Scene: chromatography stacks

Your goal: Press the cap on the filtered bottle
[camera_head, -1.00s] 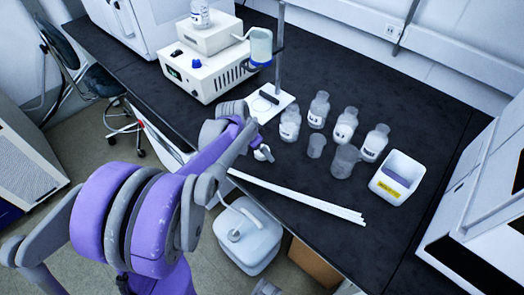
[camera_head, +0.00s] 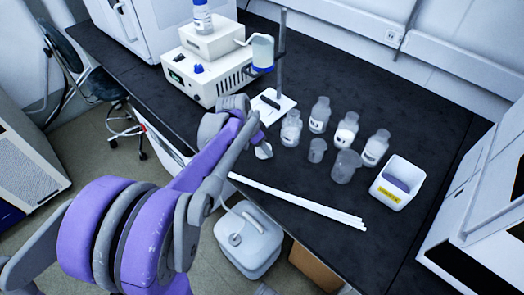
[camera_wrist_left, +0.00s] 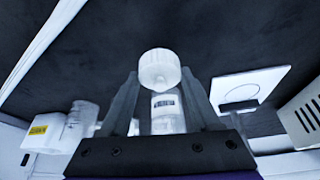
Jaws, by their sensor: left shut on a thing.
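My left gripper (camera_wrist_left: 160,90) is shut on a white ribbed cap (camera_wrist_left: 159,68), held at its fingertips. Labelled clear bottles stand upright on the bench: a near-left one (camera_head: 291,128), a back one (camera_head: 319,114), a middle one (camera_head: 346,130) and a right one (camera_head: 375,148). In the wrist view a labelled bottle (camera_wrist_left: 167,112) shows beyond the cap, apart from it. I cannot tell which bottle is the filtered one.
Two small beakers (camera_head: 317,150) (camera_head: 346,166) stand before the bottles. A white bin (camera_head: 399,193) is at right. White rods (camera_head: 300,201) lie along the front edge. A stand (camera_head: 281,65) and a white instrument (camera_head: 204,68) are behind.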

